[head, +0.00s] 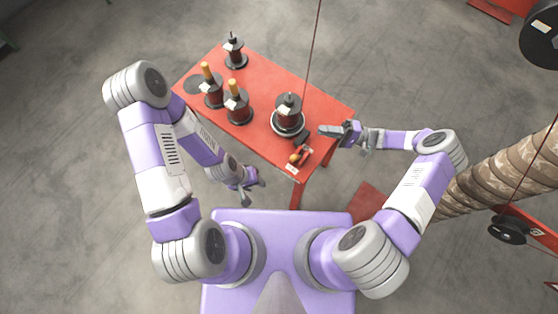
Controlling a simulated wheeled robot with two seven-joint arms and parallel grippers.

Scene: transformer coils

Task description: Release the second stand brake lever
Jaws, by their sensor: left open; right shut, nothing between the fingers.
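A red table (268,68) carries several dark coils on round bases. One coil (288,103) stands on a wide pale-rimmed base at the right, with a thin line rising near it. A small red part with an orange knob (295,158) lies at the table's front right corner; I cannot tell whether it is the brake lever. My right gripper (324,130) is shut and empty, over the table's right side, between the right coil and the table edge. My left gripper (257,193) is open and empty, in front of the table's front edge, apart from everything.
Two coils (237,108) with upright orange-tan handles stand at the left, and another coil (235,52) at the back. An empty dark disc (196,84) lies at the left corner. A brown wrapped column (495,176) and a dark spool (508,229) are at the right.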

